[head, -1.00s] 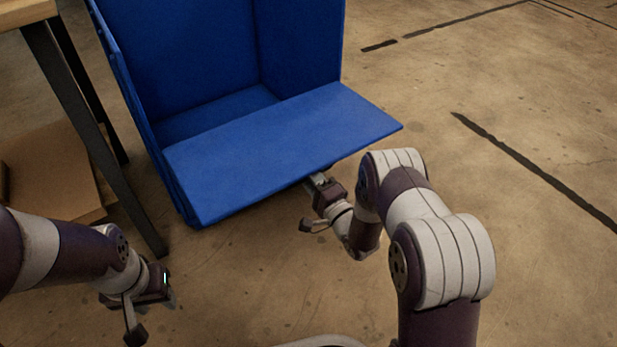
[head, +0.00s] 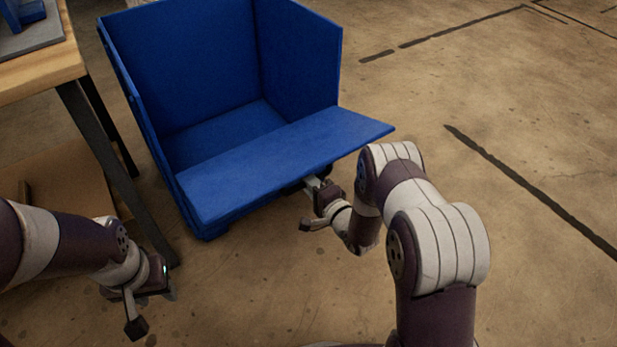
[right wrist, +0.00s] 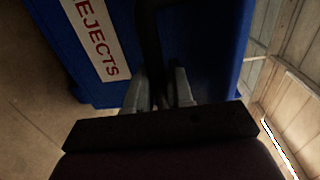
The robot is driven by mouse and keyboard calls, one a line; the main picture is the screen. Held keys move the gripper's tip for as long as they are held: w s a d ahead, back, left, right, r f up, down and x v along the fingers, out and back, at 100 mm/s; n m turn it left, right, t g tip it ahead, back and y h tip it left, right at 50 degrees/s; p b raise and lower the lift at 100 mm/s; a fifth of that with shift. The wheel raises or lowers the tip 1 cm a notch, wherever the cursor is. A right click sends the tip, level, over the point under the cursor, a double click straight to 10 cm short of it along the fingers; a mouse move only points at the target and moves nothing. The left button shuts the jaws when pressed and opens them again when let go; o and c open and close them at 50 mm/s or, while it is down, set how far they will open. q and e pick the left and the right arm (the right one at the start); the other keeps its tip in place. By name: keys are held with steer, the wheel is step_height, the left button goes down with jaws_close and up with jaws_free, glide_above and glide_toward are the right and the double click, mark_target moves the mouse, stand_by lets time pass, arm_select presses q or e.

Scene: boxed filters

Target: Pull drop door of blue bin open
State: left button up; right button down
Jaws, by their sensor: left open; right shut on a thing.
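The blue bin (head: 190,75) stands on the floor, upper middle in the head view. Its drop door (head: 285,160) is tilted outward at the front, and the bin's inside shows behind it. My right gripper (head: 314,183) is at the door's near edge, partly hidden under it. In the right wrist view my right gripper (right wrist: 160,88) is shut on a dark handle (right wrist: 148,35) in front of a blue face with a white label (right wrist: 92,35) in red letters. My left gripper (head: 165,285) is open and empty, low at the left, apart from the bin.
A wooden-topped table (head: 40,68) with dark legs stands close to the bin's left side. A brown cardboard-coloured thing (head: 60,175) lies beneath it. My left arm is near a table leg. The concrete floor (head: 480,250) at the right is clear, with black line markings.

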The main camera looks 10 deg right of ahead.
steer(key=shift+r, duration=0.1)
steer(key=c, duration=1.1)
jaws_free()
steer(key=shift+c, duration=0.2)
steer(key=p+v, duration=0.5)
steer(key=v, duration=0.7)
steer(key=shift+s, duration=0.3)
steer(key=shift+d, duration=0.1)
